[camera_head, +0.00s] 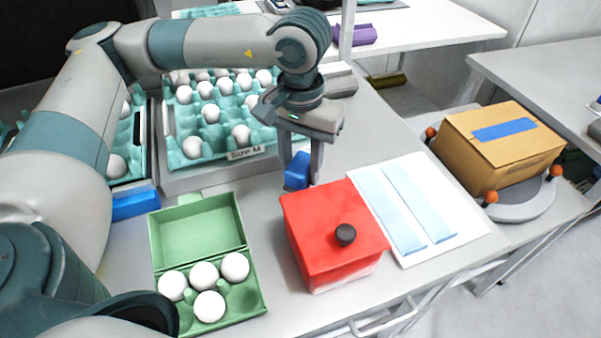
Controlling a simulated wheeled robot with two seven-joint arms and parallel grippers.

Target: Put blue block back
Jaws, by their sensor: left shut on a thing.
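The blue block (296,172) is between the fingers of my left gripper (303,172), near the table top behind the red box. I cannot tell whether the block touches the table. My left gripper points down and is shut on it. A second blue block (135,204) lies at the left, in front of the left egg tray. My right gripper is not in view.
A teal egg tray (188,146) marked "Size M" stands behind. An open green carton (197,237) with several eggs is at front left. The red box (325,232) with a black knob stands close in front of my gripper. White paper with pale blue strips (398,215) lies right.

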